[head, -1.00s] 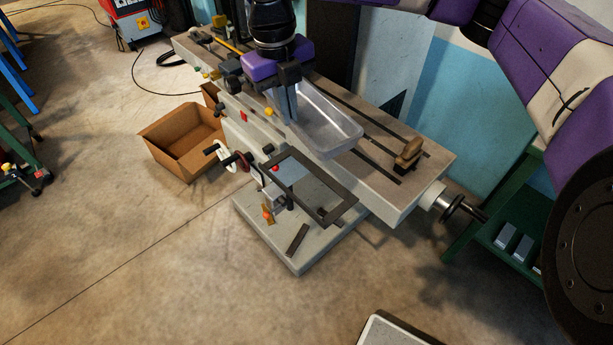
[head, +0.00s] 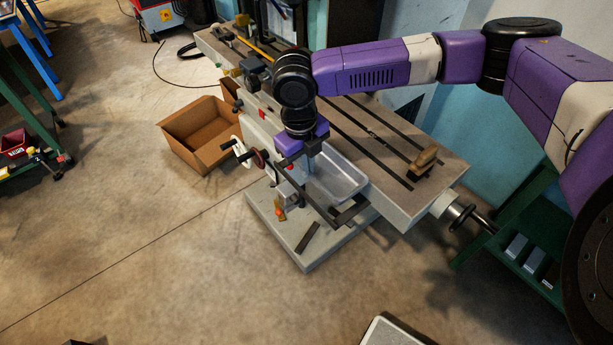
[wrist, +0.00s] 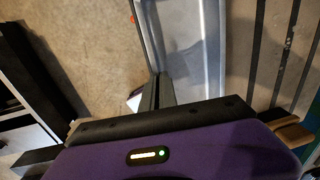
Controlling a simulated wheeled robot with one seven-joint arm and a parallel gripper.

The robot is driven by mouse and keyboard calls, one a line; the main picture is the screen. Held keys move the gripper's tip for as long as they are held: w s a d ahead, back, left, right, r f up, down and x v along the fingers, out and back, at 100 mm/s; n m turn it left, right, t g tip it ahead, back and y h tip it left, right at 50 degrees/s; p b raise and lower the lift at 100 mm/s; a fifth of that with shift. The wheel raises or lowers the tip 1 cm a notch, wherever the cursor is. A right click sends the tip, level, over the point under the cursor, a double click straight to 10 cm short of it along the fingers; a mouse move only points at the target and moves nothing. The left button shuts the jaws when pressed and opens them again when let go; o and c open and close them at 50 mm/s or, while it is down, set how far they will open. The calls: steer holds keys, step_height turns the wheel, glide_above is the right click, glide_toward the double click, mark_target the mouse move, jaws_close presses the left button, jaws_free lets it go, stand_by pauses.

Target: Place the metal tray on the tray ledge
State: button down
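The metal tray (head: 346,178) is a shallow silver pan; it also shows in the wrist view (wrist: 190,45). The tray ledge (head: 351,212) is a dark rectangular frame on the front side of the machine table. The tray lies over the back right part of this frame, and the frame's left bar and front corner stay uncovered. I cannot tell whether the tray touches the ledge. My gripper (head: 303,166) is shut on the tray's left wall, and its dark fingers (wrist: 160,92) show at that wall in the wrist view. My wrist hides the tray's far left end.
The machine table (head: 440,182) runs close behind the tray, with a wooden-handled brush (head: 424,162) on it. Handwheels (head: 240,152) stick out left of the ledge. A cardboard box (head: 200,135) stands on the floor at left.

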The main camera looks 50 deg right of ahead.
steer(key=shift+f, duration=2.4)
steer(key=shift+f, duration=0.1)
steer(key=c, duration=1.7)
jaws_free()
